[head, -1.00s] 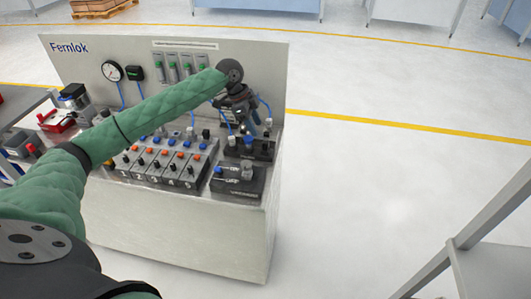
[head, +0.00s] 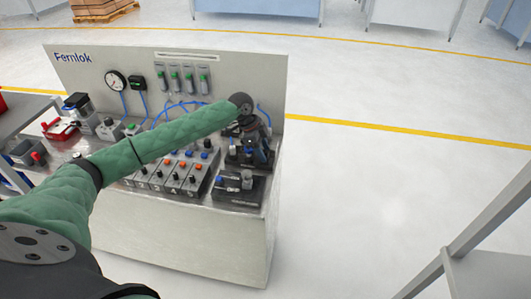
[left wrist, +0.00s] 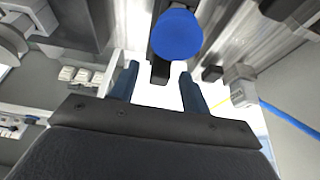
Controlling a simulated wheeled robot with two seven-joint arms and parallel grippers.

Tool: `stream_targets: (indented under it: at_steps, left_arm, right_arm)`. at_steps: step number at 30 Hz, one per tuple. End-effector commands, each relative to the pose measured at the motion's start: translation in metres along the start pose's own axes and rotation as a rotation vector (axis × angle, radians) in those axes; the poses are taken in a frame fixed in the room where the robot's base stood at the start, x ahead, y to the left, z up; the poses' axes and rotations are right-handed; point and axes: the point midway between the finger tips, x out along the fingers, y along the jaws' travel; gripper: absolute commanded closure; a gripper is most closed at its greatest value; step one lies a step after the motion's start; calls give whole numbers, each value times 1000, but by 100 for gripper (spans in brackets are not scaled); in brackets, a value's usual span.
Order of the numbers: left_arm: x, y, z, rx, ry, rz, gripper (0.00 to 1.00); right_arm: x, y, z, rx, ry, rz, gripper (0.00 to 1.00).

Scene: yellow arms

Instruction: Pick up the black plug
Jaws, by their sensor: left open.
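My left gripper (head: 257,145) is at the right end of the bench, low over the black fitting block (head: 250,158), and its fingers are hard to make out there. In the left wrist view its two dark blue fingers (left wrist: 159,70) are open and apart. A small black piece (left wrist: 160,73) shows between the fingertips, below a round blue cap (left wrist: 174,35). I cannot tell whether this piece is the black plug or whether the fingers touch it. A small black upright part (head: 206,143) stands left of the gripper in the head view. My right gripper is not in view.
The bench has a back panel (head: 75,80) with a gauge (head: 116,81) and green-marked valves. A row of grey blocks (head: 172,178) and a black switch box (head: 237,188) sit on top. Blue hoses run behind my arm. A side table (head: 20,120) stands at left.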

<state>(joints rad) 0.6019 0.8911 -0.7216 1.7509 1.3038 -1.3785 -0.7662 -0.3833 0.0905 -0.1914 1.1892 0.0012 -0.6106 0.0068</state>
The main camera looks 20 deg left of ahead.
Motion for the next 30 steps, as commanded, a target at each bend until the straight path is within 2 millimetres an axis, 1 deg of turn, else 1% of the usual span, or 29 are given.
stream_targets:
  at_steps: [4,11,14,18,19,30]
  left_arm:
    - [6,0,1,-1,-1,-1,54]
    - [7,0,1,-1,-1,-1,54]
    - [7,0,1,0,-1,-1,71]
    - [7,0,1,0,-1,-1,99]
    - [7,0,1,0,-1,-1,100]
    - [4,0,-1,1,0,-1,100]
  right_arm:
    - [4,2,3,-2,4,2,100]
    - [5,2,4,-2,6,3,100]
    - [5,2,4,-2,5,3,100]
    - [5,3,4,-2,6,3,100]
    - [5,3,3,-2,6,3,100]
    - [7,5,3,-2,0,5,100]
